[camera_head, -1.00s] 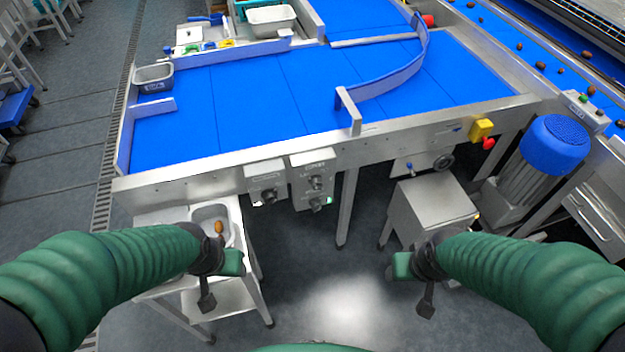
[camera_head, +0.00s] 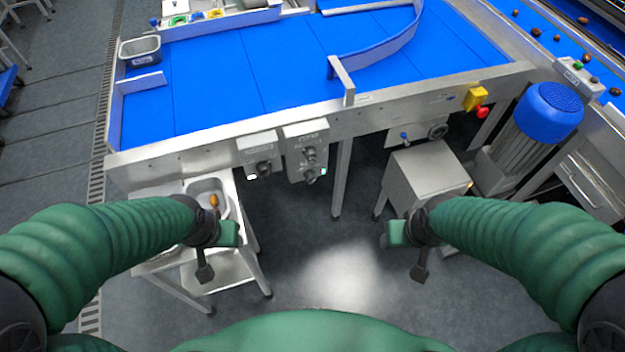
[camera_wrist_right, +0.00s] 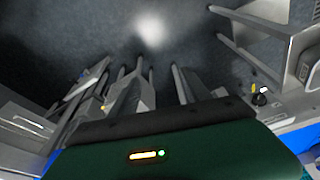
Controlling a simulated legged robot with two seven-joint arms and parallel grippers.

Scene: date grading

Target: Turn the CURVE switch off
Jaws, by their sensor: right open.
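Two grey control boxes hang on the front rail of the blue-belted table in the head view. The right box (camera_head: 306,136) carries two dark knobs, one above the other, and a small green light by the lower knob (camera_head: 311,176). The left box (camera_head: 257,146) has one dark knob and a small white light. The lettering is too small to read surely, so I cannot tell which knob is CURVE. My right gripper (camera_head: 420,272) is open and empty, low and right of the boxes. My left gripper (camera_head: 205,272) hangs low and left of them; its jaw opening is unclear. Neither touches a box.
A steel side stand (camera_head: 226,264) with a basin holding a brown date is at left, behind my left gripper. A steel cabinet (camera_head: 430,178) and a blue-topped motor (camera_head: 548,110) stand at right. A red button (camera_head: 482,112) is on the rail. Floor between is clear.

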